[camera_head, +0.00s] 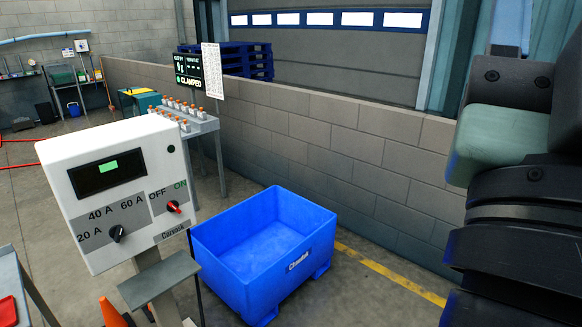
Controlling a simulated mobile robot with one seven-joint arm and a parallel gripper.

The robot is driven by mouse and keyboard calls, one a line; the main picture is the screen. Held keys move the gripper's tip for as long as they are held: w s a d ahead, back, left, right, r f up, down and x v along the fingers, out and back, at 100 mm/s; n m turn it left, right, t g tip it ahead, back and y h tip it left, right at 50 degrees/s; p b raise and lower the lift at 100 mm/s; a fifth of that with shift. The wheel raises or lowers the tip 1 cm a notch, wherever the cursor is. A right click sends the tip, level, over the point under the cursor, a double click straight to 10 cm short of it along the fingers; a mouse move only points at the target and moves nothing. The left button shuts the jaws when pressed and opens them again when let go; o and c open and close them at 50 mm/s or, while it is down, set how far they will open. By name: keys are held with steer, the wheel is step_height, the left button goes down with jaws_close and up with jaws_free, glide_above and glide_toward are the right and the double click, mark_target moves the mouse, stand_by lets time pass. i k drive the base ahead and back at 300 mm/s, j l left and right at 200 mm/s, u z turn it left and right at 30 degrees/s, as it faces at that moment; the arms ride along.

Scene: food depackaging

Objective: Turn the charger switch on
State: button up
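The charger (128,188) is a white box on a post at the left, with its front panel facing me. Its red switch (173,206) is a small knob at the panel's lower right, below the OFF and ON labels; which label it points to is too small to tell. A black dial (117,234) sits among the 20 A, 40 A and 60 A marks. A dark display (107,173) shows a small green patch.
An empty blue bin (262,245) stands on the floor just right of the charger. A grey shelf (158,281) juts out below the charger. A low block wall (310,140) runs behind. An orange cone (112,314) is at the bottom left.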

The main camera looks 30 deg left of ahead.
mark_target(172, 206)
steer(key=j+u, duration=0.1)
steer(key=u, duration=0.3)
steer(key=j+u, duration=0.1)
steer(key=u, duration=0.25)
steer(key=j+u, duration=0.1)
steer(key=u, duration=0.3)
steer(key=i+j+u, duration=0.1)
steer(key=u, duration=0.25)
steer(key=i+j, duration=0.45)
steer(key=k+j+u, duration=0.05)
